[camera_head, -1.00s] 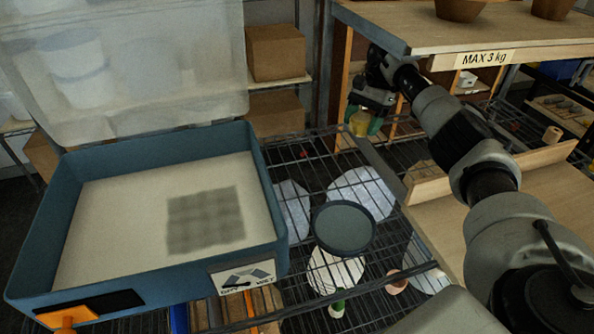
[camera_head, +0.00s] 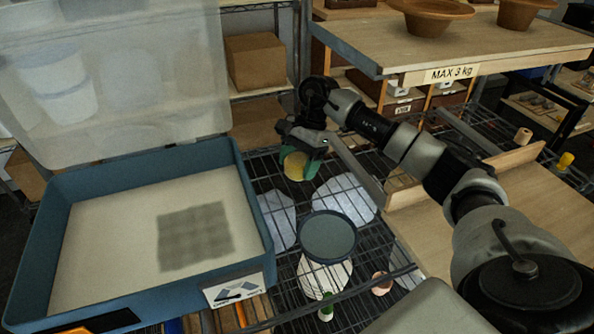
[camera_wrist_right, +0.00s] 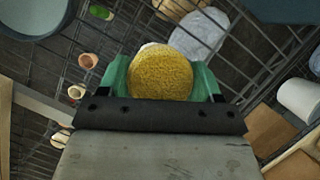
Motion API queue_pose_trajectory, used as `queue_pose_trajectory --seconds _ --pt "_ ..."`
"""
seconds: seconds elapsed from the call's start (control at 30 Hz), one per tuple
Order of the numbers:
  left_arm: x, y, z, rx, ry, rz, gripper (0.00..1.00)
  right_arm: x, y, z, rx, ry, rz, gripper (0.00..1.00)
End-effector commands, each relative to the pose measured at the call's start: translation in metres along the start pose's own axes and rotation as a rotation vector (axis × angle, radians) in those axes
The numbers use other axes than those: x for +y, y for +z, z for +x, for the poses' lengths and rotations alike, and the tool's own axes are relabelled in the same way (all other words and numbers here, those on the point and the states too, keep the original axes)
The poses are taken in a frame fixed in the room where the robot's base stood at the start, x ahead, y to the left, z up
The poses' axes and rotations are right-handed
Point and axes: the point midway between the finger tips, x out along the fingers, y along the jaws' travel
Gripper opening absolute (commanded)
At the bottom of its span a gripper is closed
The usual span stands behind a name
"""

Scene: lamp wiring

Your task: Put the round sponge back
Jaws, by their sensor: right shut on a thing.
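The round sponge is yellow and rough. It shows in the right wrist view (camera_wrist_right: 160,75) between the two green fingers of my right gripper (camera_wrist_right: 160,72), which is shut on it. In the head view the sponge (camera_head: 294,166) hangs below the right gripper (camera_head: 298,160), above the wire rack (camera_head: 270,168) and to the right of the blue tray (camera_head: 243,172). The tray has a pale bottom with a grey patterned patch and a picture label on its front. My left gripper is not in view.
A round dark-rimmed dish (camera_head: 328,236) sits at the rack's front. A wooden shelf marked MAX 3 kg (camera_head: 440,74) stands right of the gripper, with terracotta pots (camera_head: 430,18) on top. A translucent lid (camera_head: 130,75) stands behind the tray.

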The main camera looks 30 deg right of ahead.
Motion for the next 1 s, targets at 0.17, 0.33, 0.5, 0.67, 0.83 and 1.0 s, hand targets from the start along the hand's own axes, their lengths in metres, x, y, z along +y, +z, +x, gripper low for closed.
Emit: queue_pose_trajectory --seconds 0.17,0.33,0.5,0.67,0.83,1.0 --pt "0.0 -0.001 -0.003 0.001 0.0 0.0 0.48 0.0 0.003 0.008 -0.002 0.001 0.003 0.45" --pt "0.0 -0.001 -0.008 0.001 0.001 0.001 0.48 0.001 -0.006 0.029 -0.002 0.002 0.002 0.45" --pt "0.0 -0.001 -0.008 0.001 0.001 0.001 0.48 0.0 -0.01 0.035 0.0 -0.001 0.001 0.45" --pt "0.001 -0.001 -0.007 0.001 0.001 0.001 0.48 0.0 -0.01 0.036 0.0 0.0 0.001 0.45" --pt "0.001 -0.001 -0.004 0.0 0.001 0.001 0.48 0.0 -0.011 0.037 0.0 0.0 0.001 0.73" --pt "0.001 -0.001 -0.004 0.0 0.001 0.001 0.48 0.0 -0.011 0.037 0.0 0.0 0.001 0.9"
